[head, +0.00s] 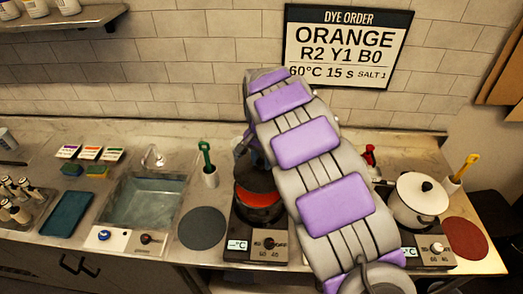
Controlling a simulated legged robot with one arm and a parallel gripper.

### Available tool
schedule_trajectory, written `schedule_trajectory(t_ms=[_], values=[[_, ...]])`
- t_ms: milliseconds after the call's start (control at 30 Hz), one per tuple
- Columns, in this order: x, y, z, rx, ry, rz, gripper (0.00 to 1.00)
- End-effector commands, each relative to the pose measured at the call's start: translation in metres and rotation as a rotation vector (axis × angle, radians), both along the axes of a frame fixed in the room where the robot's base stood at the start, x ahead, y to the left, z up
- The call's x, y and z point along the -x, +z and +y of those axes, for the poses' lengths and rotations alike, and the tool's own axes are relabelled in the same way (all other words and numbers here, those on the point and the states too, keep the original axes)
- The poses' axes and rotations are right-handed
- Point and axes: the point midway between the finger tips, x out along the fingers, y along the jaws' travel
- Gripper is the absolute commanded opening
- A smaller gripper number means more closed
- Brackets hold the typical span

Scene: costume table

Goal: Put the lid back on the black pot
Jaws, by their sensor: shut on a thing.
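The black pot (259,214) stands on the left hot plate, with orange-red liquid showing inside it. A dark lid (256,178) is over the back part of the pot's opening, and the orange-red shows below its front edge. My gripper (250,153) is just above the lid, shut on it. The fingertips and the lid's knob are mostly hidden behind my arm, and so is the right side of the pot. I cannot tell whether the lid touches the rim.
A white pot with a lid (420,194) stands on the right hot plate. A grey round mat (202,228) and a white holder with a green-handled tool (209,178) are left of the black pot. A sink (150,200) is farther left. A red mat (466,238) lies at right.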

Motion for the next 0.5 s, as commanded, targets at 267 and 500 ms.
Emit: schedule_trajectory(t_ms=[267, 500], values=[[-0.001, -0.012, 0.003, 0.003, 0.001, 0.001, 0.0], [-0.001, -0.032, 0.002, 0.003, 0.002, 0.003, 0.0]])
